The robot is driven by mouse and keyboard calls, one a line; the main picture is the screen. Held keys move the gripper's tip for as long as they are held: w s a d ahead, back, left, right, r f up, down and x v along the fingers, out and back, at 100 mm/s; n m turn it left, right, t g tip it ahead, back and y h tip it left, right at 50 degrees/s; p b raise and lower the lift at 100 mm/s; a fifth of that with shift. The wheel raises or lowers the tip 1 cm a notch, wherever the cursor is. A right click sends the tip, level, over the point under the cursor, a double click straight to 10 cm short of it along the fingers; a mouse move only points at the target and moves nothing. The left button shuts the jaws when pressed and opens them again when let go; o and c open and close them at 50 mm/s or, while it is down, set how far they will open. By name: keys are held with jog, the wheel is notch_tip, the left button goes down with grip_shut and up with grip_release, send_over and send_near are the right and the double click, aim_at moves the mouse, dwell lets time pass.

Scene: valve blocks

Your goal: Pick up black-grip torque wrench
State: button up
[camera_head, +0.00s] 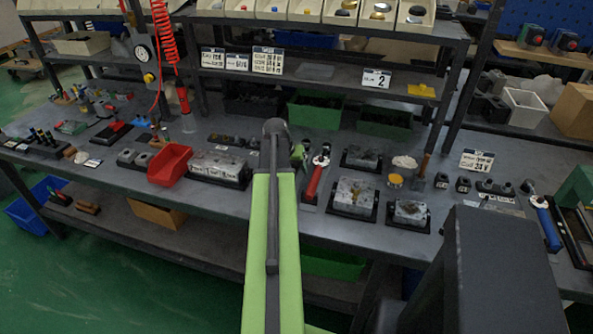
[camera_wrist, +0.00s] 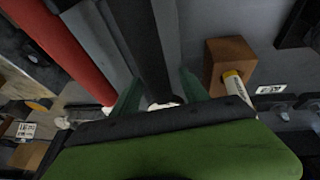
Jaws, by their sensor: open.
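In the wrist view, a long black grip (camera_wrist: 147,40), which looks like the black-grip torque wrench, runs from the top edge down between the two dark green fingers of my gripper (camera_wrist: 161,85). The fingers are open, one on each side of it; I cannot tell whether they touch it. A pale metal part shows at its lower end, and the rest is hidden by my gripper. A red-handled tool (camera_wrist: 62,42) lies to its left. In the head view, my arm hides the black grip, and the red-handled tool (camera_head: 315,180) lies just right of my arm.
In the wrist view, a brown block (camera_wrist: 223,56) with a white and yellow cylinder stands close right of my gripper. In the head view, grey valve blocks (camera_head: 354,192) stand right of my arm, a red bin (camera_head: 170,163) left, and a blue-handled tool (camera_head: 548,228) far right.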

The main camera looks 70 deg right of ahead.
grip_shut()
dwell(1.4)
